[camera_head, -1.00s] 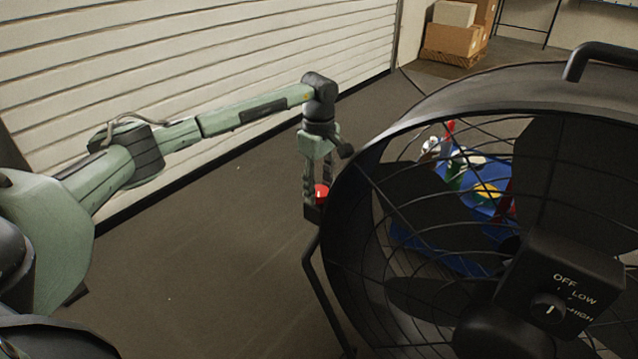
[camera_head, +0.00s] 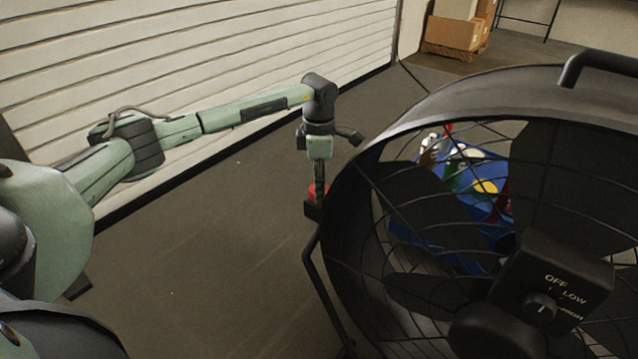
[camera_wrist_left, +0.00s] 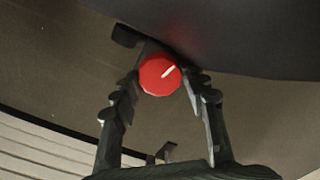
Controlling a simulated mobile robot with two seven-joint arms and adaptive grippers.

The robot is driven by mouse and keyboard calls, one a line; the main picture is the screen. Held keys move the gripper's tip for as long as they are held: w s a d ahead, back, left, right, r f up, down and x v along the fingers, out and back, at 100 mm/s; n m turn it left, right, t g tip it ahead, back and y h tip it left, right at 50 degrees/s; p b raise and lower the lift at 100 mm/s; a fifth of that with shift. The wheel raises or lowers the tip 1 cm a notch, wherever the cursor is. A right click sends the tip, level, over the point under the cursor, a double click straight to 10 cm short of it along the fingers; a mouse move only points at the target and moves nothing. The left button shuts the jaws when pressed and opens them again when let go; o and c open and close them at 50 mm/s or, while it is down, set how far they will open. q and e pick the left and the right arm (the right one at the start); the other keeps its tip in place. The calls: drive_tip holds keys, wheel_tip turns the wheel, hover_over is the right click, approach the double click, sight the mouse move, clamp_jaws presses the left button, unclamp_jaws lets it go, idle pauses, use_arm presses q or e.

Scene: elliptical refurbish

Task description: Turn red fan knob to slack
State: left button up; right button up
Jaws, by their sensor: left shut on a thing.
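The red knob (camera_wrist_left: 160,75) sits on the left side of the black fan (camera_head: 335,230), with a white pointer line slanting to the upper right in the left wrist view. In the head view the red knob (camera_head: 312,190) shows only partly behind the fingers. My left gripper (camera_wrist_left: 161,84) is shut on the red knob, one finger on each side of it. In the head view the left gripper (camera_head: 319,188) points down at the knob, with its fingers seen edge-on. My right gripper is not in view.
The fan's front has a dial box (camera_head: 575,280) marked OFF, LOW and HIGH. Behind the grille is a blue container (camera_head: 440,255) with colourful items. A shutter wall (camera_head: 200,60) runs along the left, and boxes (camera_head: 455,33) stand at the back. Open floor (camera_head: 200,270) lies left of the fan.

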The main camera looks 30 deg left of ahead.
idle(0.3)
use_arm(q)
drive_tip(key=o, duration=0.9)
